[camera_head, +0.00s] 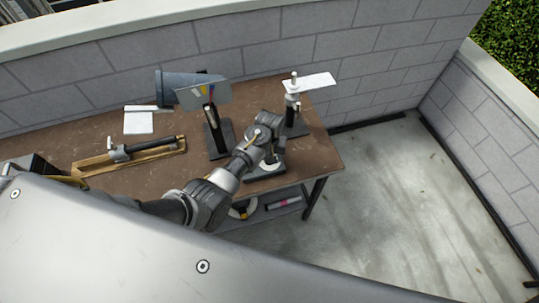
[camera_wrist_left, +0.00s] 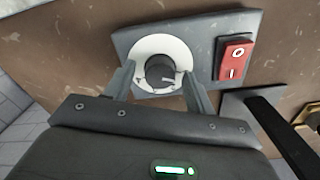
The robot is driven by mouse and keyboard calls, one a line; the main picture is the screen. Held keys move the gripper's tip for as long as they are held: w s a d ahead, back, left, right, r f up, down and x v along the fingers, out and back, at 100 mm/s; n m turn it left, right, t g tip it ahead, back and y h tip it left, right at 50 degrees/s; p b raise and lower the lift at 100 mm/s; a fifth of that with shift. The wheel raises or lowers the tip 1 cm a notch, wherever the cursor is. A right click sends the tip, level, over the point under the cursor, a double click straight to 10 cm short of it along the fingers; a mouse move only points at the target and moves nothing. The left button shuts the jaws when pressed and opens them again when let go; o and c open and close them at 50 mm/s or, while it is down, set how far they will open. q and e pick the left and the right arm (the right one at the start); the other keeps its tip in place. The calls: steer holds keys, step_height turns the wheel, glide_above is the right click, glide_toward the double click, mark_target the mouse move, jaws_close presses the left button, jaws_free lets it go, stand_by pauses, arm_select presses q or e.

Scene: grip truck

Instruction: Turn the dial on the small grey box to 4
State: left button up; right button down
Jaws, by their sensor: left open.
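The small grey box (camera_wrist_left: 205,35) lies on the brown table in the left wrist view. It carries a dark round knob (camera_wrist_left: 161,70) on a white dial ring (camera_wrist_left: 146,45) and a red rocker switch (camera_wrist_left: 234,60). My left gripper (camera_wrist_left: 158,74) is open, with one finger on each side of the knob. I cannot tell whether the fingers touch it. The dial numbers are not readable. In the head view my left gripper (camera_head: 272,158) is above the box (camera_head: 264,174) near the table's front right edge, hiding most of it. My right gripper is not in view.
On the table (camera_head: 110,183) stand a dark stand (camera_head: 215,137) with a tilted grey panel and another stand (camera_head: 291,100) with a white top. A wooden tray (camera_head: 95,168) with a tool and white paper (camera_head: 138,122) lie left. A brick wall runs behind. The concrete floor right is clear.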

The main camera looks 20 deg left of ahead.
arm_select(q)
steer(key=c, duration=1)
